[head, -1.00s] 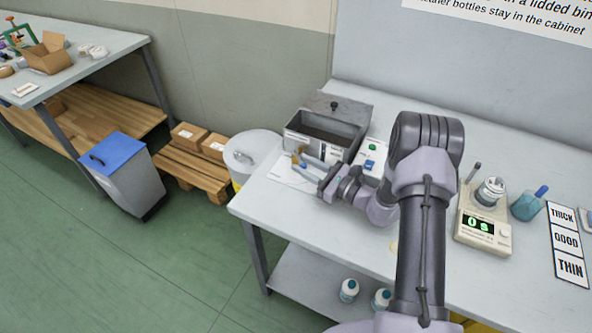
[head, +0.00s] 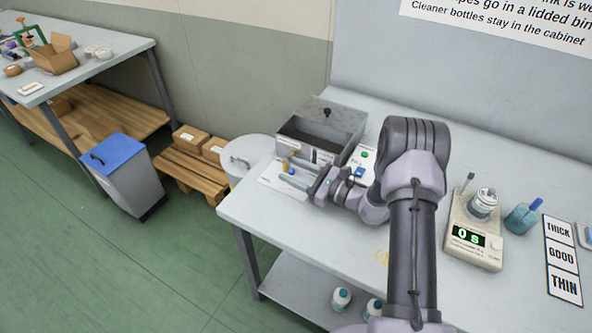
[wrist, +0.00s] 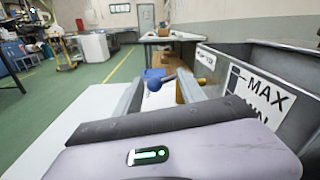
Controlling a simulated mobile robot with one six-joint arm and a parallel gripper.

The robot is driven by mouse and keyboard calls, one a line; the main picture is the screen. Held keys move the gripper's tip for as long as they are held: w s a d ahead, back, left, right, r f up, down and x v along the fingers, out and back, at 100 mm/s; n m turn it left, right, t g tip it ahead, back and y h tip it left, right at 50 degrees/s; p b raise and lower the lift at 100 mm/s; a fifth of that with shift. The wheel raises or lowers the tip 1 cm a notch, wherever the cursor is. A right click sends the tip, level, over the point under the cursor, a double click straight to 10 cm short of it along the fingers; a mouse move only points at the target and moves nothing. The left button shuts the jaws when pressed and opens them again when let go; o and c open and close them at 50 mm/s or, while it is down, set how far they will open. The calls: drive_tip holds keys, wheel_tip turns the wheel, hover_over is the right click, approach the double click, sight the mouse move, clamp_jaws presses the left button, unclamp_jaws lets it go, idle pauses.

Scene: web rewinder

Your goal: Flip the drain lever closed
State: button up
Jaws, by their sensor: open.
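In the head view my gripper (head: 285,172) reaches left over the bench, just in front of the tank (head: 312,156).
A white sheet (head: 270,178) lies below the fingers. A panel with green and blue buttons (head: 364,157) stands right of the tank. A scale (head: 470,250) with a cup, a blue beaker (head: 522,217) and printed cards are farther right. A lidded drum (head: 245,152) stands off the bench's left end.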

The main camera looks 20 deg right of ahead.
drive_tip(key=shift+s+d, duration=0.15)
drive_tip(key=shift+d, duration=0.25)
drive_tip(key=p+v, duration=0.4)
drive_tip(key=v, duration=1.3)
drive_tip(key=shift+s+a+r, duration=0.1)
drive_tip(key=shift+a, duration=0.05)
